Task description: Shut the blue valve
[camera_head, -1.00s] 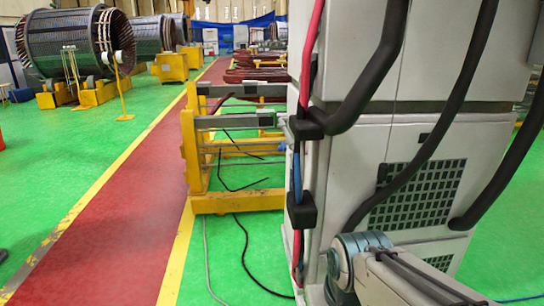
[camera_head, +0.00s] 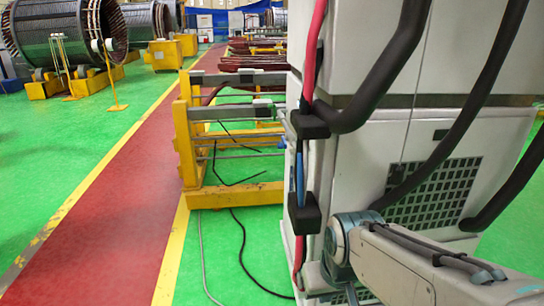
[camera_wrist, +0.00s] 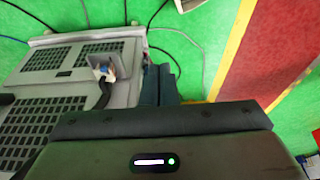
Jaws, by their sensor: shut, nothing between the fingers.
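A thin upright blue part (camera_head: 299,178), probably the blue valve, shows in the head view between two black brackets on the left edge of the grey cabinet (camera_head: 355,170). In the wrist view, a small blue piece (camera_wrist: 103,70) sits in a pale bracket on the cabinet, with a dark hose below it. My gripper (camera_wrist: 159,68) is shut and empty. Its dark fingers are to the right of the blue piece in the picture and apart from it. In the head view my arm is at the lower right and my fingertips do not show.
Red and thick black hoses run along the cabinet. A yellow frame (camera_head: 187,150) stands left of it, with loose cables on the green floor. A red walkway (camera_head: 110,200) is clear. Large stators (camera_head: 60,40) stand at the back left.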

